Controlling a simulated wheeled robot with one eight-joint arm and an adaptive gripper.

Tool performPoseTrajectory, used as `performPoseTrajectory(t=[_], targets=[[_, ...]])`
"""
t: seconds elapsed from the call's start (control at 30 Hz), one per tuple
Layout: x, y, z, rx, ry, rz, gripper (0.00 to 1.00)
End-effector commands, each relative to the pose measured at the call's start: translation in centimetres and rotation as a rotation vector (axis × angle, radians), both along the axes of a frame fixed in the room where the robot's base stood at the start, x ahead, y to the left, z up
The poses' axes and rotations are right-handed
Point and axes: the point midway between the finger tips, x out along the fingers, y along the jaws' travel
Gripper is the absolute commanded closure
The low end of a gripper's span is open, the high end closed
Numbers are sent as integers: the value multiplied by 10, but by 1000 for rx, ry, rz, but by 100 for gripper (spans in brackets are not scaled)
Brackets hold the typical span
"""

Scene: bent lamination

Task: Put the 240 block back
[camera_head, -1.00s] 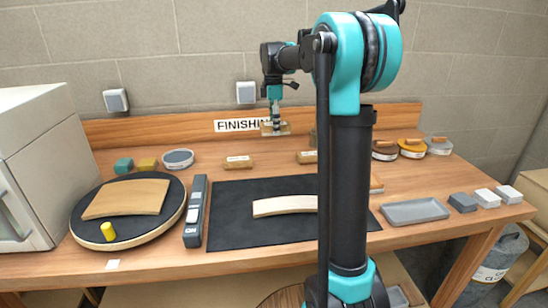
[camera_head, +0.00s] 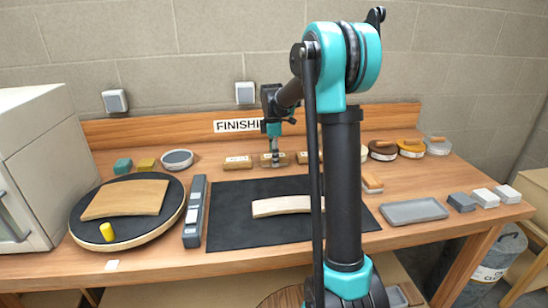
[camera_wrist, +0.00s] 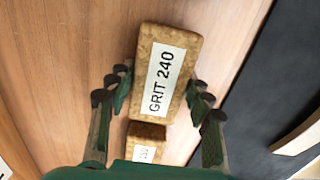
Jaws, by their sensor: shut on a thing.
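The 240 block (camera_wrist: 170,70) is a tan cork block with a white "GRIT 240" label. It lies between the two fingers of my gripper (camera_wrist: 160,95), which is shut on it. In the head view my gripper (camera_head: 273,149) points down with the block (camera_head: 268,160) under it, in line between two similar tan blocks, one to its left (camera_head: 238,163) and one to its right (camera_head: 308,157). I cannot tell whether the held block touches the bench. In the wrist view a smaller-looking labelled block (camera_wrist: 147,140) shows beyond it.
The wooden bench (camera_head: 225,258) carries a black mat (camera_head: 235,215) with a pale bent strip (camera_head: 282,206). A round turntable (camera_head: 172,215) is at the left. Tins (camera_head: 411,148) and a grey tray (camera_head: 413,211) are at the right. A backboard (camera_head: 150,131) rises behind the row.

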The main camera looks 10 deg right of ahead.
Motion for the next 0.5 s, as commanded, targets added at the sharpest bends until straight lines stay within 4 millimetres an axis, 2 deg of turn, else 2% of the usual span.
performPoseTrajectory(t=[0.23, 0.27, 0.4, 0.5], targets=[[0, 0, -2, 0, 0, 0, 81], [0, 0, -2, 0, 0, 0, 47], [0, 0, -2, 0, 0, 0, 30], [0, 0, -2, 0, 0, 0, 29]])
